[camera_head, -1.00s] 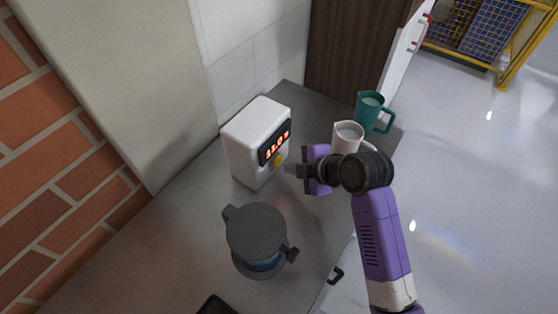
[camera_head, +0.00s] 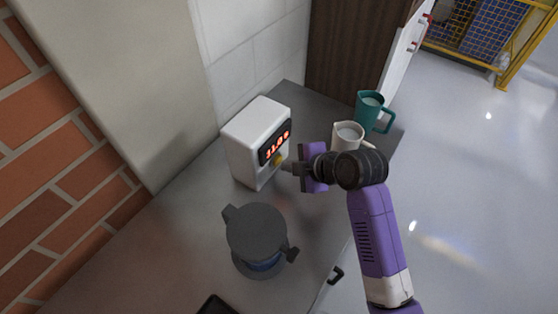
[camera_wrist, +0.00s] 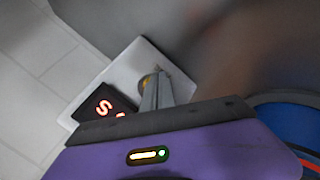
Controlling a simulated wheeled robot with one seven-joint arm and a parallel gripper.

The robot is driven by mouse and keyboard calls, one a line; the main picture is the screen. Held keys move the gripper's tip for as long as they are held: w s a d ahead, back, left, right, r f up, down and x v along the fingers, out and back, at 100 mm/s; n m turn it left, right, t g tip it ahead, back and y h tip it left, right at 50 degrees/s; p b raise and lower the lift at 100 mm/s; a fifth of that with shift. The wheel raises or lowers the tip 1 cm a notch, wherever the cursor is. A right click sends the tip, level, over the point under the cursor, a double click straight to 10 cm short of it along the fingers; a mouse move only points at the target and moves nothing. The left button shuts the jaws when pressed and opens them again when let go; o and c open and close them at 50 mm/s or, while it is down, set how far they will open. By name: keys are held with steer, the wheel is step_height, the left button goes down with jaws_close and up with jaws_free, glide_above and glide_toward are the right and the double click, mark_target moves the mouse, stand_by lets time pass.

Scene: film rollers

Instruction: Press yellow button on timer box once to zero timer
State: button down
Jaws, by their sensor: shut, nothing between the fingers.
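The timer box (camera_head: 252,148) is a white box on the grey counter, with a dark display (camera_head: 275,148) showing red lit digits. The yellow button (camera_head: 279,160) sits below the display on the front face. My gripper (camera_head: 288,168) is shut and empty, its fingertips just right of the button and pointing at it. In the wrist view the shut fingers (camera_wrist: 157,90) reach to the yellow button (camera_wrist: 148,82) and partly cover it. I cannot tell whether they touch it.
A dark grey lidded vessel (camera_head: 257,237) stands on the counter in front of the box. A white mug (camera_head: 347,134) and a teal mug (camera_head: 370,111) stand behind my gripper. A tiled wall (camera_head: 245,45) is at the back.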

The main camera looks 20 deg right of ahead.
steer(key=shift+w+a, duration=0.25)
steer(key=shift+w, duration=0.05)
stand_by(0.6)
steer(key=shift+s+d+p, duration=0.3)
steer(key=shift+s+d, duration=0.25)
steer(key=shift+s, duration=0.15)
steer(key=shift+s, duration=0.1)
steer(key=shift+s+d+p, duration=0.25)
steer(key=shift+s+d, duration=0.5)
steer(key=shift+s, duration=0.25)
steer(key=shift+s+d+p, duration=0.25)
steer(key=shift+s+d, duration=0.5)
steer(key=shift+s, duration=0.2)
